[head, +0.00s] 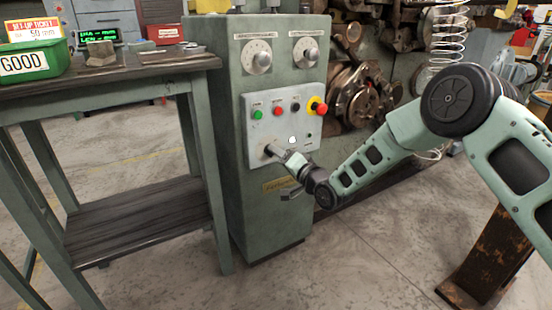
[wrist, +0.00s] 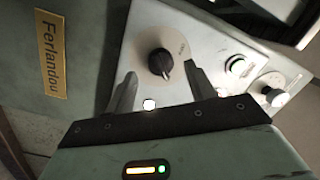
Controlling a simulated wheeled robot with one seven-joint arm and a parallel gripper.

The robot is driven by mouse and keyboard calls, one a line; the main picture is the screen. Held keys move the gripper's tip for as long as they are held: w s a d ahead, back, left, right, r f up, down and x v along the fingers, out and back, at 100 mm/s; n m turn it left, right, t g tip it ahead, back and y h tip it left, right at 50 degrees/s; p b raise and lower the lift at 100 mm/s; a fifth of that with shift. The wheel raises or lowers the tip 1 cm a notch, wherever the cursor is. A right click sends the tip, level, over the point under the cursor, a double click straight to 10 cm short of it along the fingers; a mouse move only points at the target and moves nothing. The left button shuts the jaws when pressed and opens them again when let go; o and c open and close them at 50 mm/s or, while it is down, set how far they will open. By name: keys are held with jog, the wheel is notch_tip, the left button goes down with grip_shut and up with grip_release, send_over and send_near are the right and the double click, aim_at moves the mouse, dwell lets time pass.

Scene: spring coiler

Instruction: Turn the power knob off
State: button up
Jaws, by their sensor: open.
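The power knob (wrist: 160,63) is a black rotary knob on a round pale plate on the panel, seen in the wrist view with its pointer ridge toward the lower right. In the head view the knob (head: 268,151) is at the lower left of the grey control panel (head: 274,97), partly hidden by my gripper. My gripper (wrist: 161,72) is open, with one finger on each side of the knob in the wrist view. It shows in the head view (head: 281,158) close to the panel. I cannot tell whether the fingers touch the knob.
Green, red and black buttons and a red emergency stop (head: 319,108) on yellow sit above the knob. Two dials (head: 257,62) are higher on the cabinet. A yellow nameplate (wrist: 51,53) is beside the panel. A workbench (head: 110,65) stands left; coiling machinery (head: 362,92) is right.

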jog(key=shift+x, duration=1.25)
jog(key=shift+c, duration=0.3)
jog(key=c, duration=0.9)
jog(key=shift+n, duration=0.3)
jog(key=shift+a+r+n+h+b, duration=0.1)
jog(key=shift+n+h+b, duration=0.45)
jog(key=shift+n, duration=3.45)
jog(key=shift+a+r+n+h+b, duration=0.15)
jog(key=shift+n+h, duration=0.6)
jog(key=shift+n, duration=3.25)
jog(key=shift+d, duration=0.1)
